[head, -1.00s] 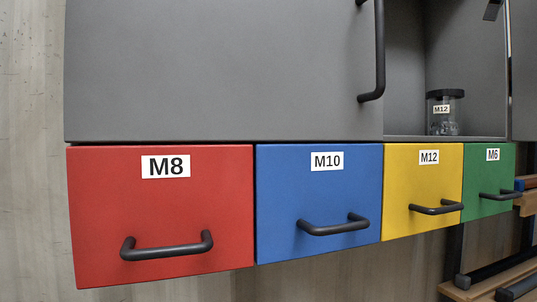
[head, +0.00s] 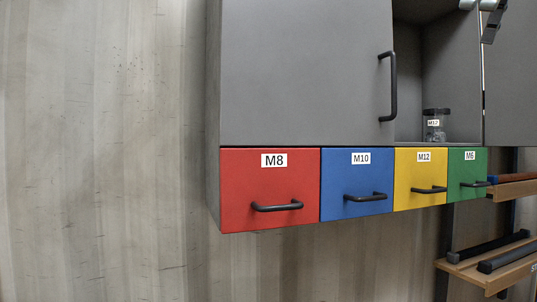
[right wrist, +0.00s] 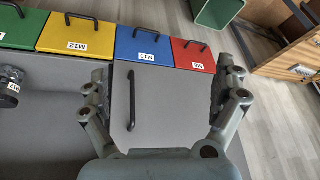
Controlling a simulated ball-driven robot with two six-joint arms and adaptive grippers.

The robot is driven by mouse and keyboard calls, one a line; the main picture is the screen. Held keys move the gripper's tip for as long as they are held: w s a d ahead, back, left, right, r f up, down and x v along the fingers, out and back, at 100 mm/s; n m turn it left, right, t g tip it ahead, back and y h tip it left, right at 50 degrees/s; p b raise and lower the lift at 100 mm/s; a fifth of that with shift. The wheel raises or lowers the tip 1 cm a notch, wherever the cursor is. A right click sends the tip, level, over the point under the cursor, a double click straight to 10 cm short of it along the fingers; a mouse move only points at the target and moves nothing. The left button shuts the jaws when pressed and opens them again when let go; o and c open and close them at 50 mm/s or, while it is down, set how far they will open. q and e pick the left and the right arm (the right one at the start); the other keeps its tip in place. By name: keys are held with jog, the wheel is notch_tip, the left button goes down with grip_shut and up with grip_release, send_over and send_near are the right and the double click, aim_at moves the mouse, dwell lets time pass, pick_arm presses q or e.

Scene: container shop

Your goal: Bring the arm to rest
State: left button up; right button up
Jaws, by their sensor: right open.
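My right gripper (right wrist: 165,100) is open and empty in the right wrist view, its two fingers spread in front of the grey cabinet door (right wrist: 150,95). In the head view only a small part of my right gripper (head: 490,20) shows at the top right edge, high in front of the cabinet. My left gripper is in neither view.
The grey cabinet (head: 300,75) has a red M8 drawer (head: 240,190), a blue M10 drawer (head: 350,181), a yellow M12 drawer (head: 415,178) and a green M6 drawer (head: 465,168), all closed. An M12 jar (head: 436,128) stands in the open compartment. Wooden shelves (head: 490,268) are at right.

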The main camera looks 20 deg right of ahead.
jog(key=w+d+f+m+t+y, duration=0.25)
jog(key=d+f, duration=0.25)
jog(key=f, duration=0.6)
jog(key=w+d+f+m+t+y, duration=0.1)
jog(key=w+d+f+t+y, duration=0.2)
jog(key=f, duration=0.7)
jog(key=w+d+f+m+t+y, duration=0.1)
jog(key=w+d+f+m+y, duration=0.15)
jog(key=d+f, duration=0.6)
jog(key=s+a+f+m+t+h, duration=0.1)
jog(key=s+f+m+t+h, duration=0.2)
jog(key=f, duration=1.4)
jog(key=s+a+f+m+t+h, duration=0.15)
jog(key=s+f+m+h, duration=0.3)
jog(key=f, duration=1.25)
jog(key=s+a+f+g+h, duration=0.25)
jog(key=s+a+f, duration=0.65)
jog(key=f, duration=0.5)
jog(key=s+a+f+g+h, duration=0.2)
jog(key=s+a+f+g, duration=0.3)
jog(key=s+f, duration=0.75)
jog(key=s+a+f+n+g, duration=0.3)
jog(key=s+a, duration=0.3)
jog(key=s, duration=0.3)
jog(key=s+a+f+n+g, duration=0.3)
jog(key=s+a+f+n, duration=0.2)
jog(key=s, duration=0.5)
jog(key=shift+s+a+f, duration=0.25)
jog(key=shift+a+f, duration=0.55)
jog(key=shift+a, duration=0.05)
